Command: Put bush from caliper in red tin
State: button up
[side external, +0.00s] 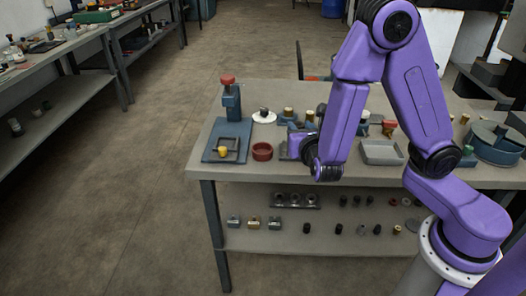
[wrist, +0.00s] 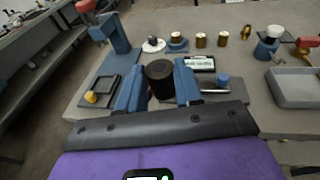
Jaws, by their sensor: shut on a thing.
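A dark cylindrical bush (wrist: 160,78) sits between the two blue fingers of my gripper (wrist: 160,90) in the wrist view, and the gripper is shut on it. The caliper's display (wrist: 199,63) shows just right of the right finger, and much of the caliper is hidden by my gripper. The red tin (side external: 262,152) is a small round open tin on the bench in the side view, left of my gripper. In the side view my arm hides most of my gripper and the bush.
A blue press with a red knob (side external: 230,100) stands left of the tin, with a yellow piece (side external: 222,151) on its base. A white round dish (side external: 264,116) lies behind the tin. A grey tray (side external: 382,152) is to the right. Several brass pieces line the back.

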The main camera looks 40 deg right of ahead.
jog(key=w+f, duration=0.4)
jog(key=w, duration=0.4)
send_over(263, 159)
jog(key=f, duration=0.5)
jog(key=shift+d, duration=0.35)
jog(key=shift+w+f, duration=0.25)
jog(key=shift+f, duration=1.55)
jog(key=shift+f, duration=0.1)
jog(key=o, duration=0.7)
jog(key=shift+o, duration=0.4)
jog(key=shift+w, duration=0.1)
